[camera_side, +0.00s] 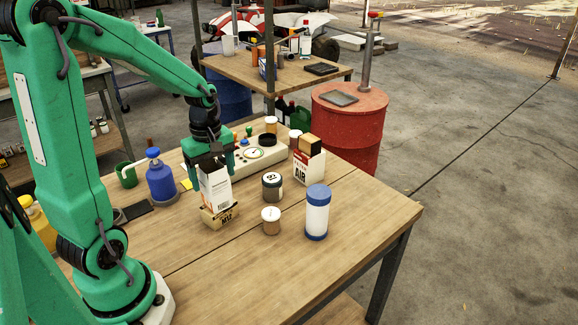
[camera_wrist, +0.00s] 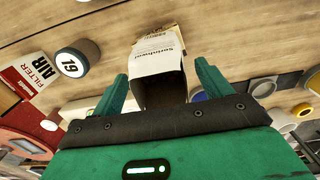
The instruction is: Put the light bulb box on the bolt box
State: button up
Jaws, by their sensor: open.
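The light bulb box (camera_side: 215,188) is white with printed text and a barcode. It stands roughly upright on the bolt box (camera_side: 221,217), a low tan carton marked M12 on the table. My gripper (camera_side: 209,170) is around the upper part of the light bulb box, one finger on each side. In the wrist view my gripper (camera_wrist: 161,78) is open, with gaps between the fingers and the light bulb box (camera_wrist: 157,58). Part of the tan bolt box (camera_wrist: 152,32) shows beyond it. The contact between the two boxes is partly hidden in the wrist view.
A dark jar (camera_side: 272,187), a small lidded jar (camera_side: 271,221) and a blue-capped white canister (camera_side: 317,213) stand to the right. An air filter box (camera_side: 307,165) and a gauge device (camera_side: 257,158) are behind. A blue bottle (camera_side: 160,180) is left. The table's front right is clear.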

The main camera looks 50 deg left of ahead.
notch_tip(320, 180, up, 9)
jog(key=shift+r, duration=0.15)
dwell(0.8)
jog(key=s+d+r+m+t, duration=0.1)
jog(key=s+d+m+t, duration=0.1)
jog(key=d+m, duration=0.4)
jog(key=s+d+r+m+t, duration=0.2)
jog(key=d+m, duration=0.5)
jog(key=m, duration=0.5)
jog(key=s+t, duration=0.1)
jog(key=s, duration=0.1)
jog(key=shift+s+d+r+t, duration=0.2)
jog(key=shift+s+t, duration=0.1)
